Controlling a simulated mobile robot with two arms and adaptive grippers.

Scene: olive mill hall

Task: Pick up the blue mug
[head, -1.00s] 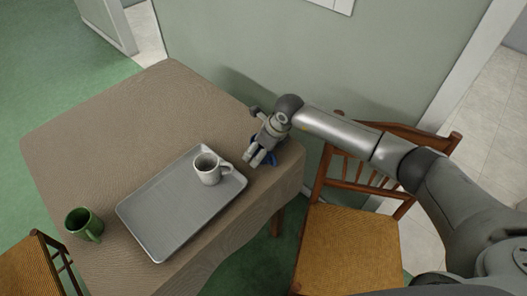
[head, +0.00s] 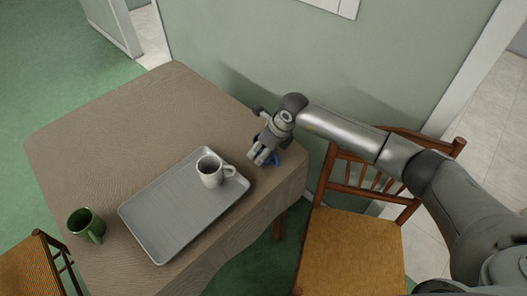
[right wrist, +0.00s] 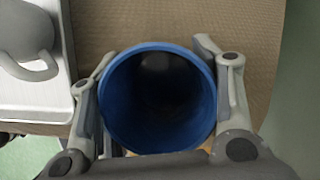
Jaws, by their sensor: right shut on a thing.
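The blue mug (head: 276,161) is near the right corner of the table, mostly hidden under my right gripper (head: 262,157) in the head view. In the right wrist view the blue mug (right wrist: 112,106) shows its round open top and dark inside. The fingers of my right gripper (right wrist: 157,68) are on both sides of it, shut on it. I cannot tell whether its base touches the table. My left gripper is not in view.
A grey tray (head: 170,222) with a white mug (head: 210,172) on it is left of the gripper. A green mug (head: 86,225) stands at the table's (head: 120,130) left side. A chair (head: 350,250) stands right of the table, beside the wall (head: 300,60).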

